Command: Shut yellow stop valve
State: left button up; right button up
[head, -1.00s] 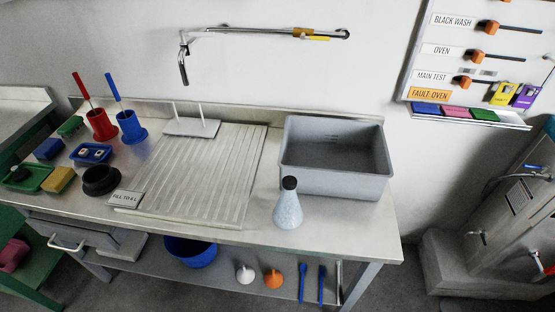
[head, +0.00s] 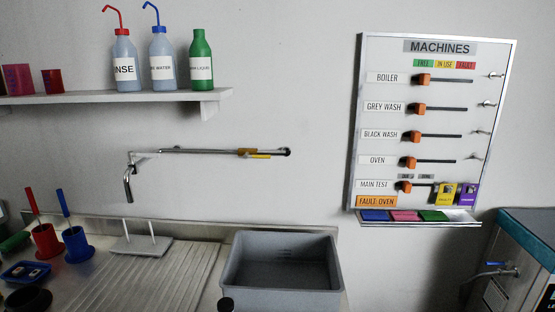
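A chrome swing spout (head: 200,151) runs along the wall above the sink bench. Near its right end sits the yellow stop valve (head: 258,156), with an orange-yellow body and a yellow lever. The lever lies roughly in line with the pipe, pointing right. The spout's outlet hangs down at the left end, over the drainer. I cannot tell whether water is in the pipe; none is seen flowing. Neither of my grippers shows in the head view, and nothing touches the valve.
A grey basin (head: 282,268) stands below the valve, beside the ribbed drainer (head: 150,275). Red (head: 46,241) and blue (head: 77,244) holders stand at the left. A shelf (head: 120,101) with bottles is above. A MACHINES board (head: 433,125) hangs right. The wall around the valve is clear.

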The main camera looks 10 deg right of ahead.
aim_at(246, 155)
jog(key=i+l+u, duration=0.1)
jog(key=l+u, duration=0.4)
jog(key=l, duration=0.55)
jog(key=k+l+u, duration=0.15)
jog(key=l+u, duration=0.3)
jog(key=l, duration=0.6)
jog(key=i+l+u, duration=0.25)
jog(key=i+l, duration=0.15)
jog(key=l, duration=0.25)
jog(key=i+l+u, duration=0.25)
jog(key=i+l, duration=0.15)
jog(key=l, duration=0.3)
